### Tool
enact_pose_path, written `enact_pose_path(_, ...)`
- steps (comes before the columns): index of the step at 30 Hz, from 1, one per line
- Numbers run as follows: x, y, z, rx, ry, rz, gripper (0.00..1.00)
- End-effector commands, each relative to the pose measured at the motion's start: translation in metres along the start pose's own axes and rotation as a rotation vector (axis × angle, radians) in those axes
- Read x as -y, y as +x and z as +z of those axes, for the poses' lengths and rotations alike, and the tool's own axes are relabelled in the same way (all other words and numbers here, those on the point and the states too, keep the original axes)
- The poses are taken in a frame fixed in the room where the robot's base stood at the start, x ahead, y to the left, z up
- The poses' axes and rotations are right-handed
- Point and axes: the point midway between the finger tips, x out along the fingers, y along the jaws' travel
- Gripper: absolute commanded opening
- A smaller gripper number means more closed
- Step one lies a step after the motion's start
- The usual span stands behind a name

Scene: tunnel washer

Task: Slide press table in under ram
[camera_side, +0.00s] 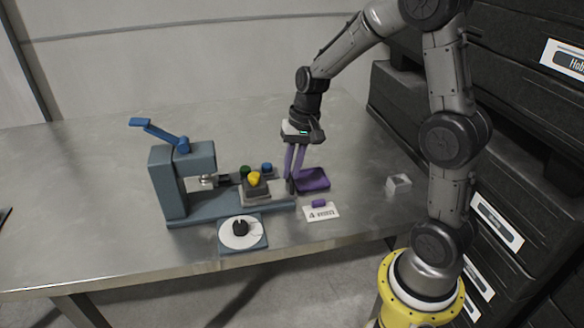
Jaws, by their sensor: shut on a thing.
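The blue-grey press (172,182) stands upright on the steel table, with its blue lever (160,133) raised at the top. Its ram (206,181) hangs at the right of the column, over the base. The press table (256,194), a grey block with a yellow piece (254,178) on it, sits on the base rail to the right of the ram, not under it. My gripper (291,186) points down at the right end of the press table and is shut. What lies between its fingers is too small to make out, probably the press table's handle.
A dial plate (240,233) with a black knob lies in front of the base. Green (245,170) and blue (267,168) pieces stand behind the press table. A purple tray (313,180), a label card (321,212) and a small white block (398,184) are on the right.

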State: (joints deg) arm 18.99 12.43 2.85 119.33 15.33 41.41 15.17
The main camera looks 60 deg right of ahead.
Motion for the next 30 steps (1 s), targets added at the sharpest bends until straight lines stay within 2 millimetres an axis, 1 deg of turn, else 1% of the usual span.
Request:
enact_pose_path(2,0.001,-0.001,-0.001,-0.002,-0.001,-0.001,0.0)
enact_pose_path(5,0.009,0.001,-0.001,-0.002,-0.004,-0.001,0.0)
enact_pose_path(8,0.031,0.005,0.0,-0.002,-0.009,-0.002,0.0)
enact_pose_path(13,0.077,0.014,0.0,-0.003,-0.009,-0.004,0.0)
enact_pose_path(15,0.092,0.017,0.0,-0.003,-0.006,-0.003,0.0)
enact_pose_path(18,0.107,0.019,0.0,-0.004,-0.004,-0.004,0.0)
enact_pose_path(22,0.114,0.021,0.0,-0.004,-0.001,-0.005,0.0)
enact_pose_path(29,0.116,0.021,0.0,-0.006,0.001,-0.01,0.0)
enact_pose_path(30,0.116,0.021,0.0,-0.006,0.0,-0.01,0.16)
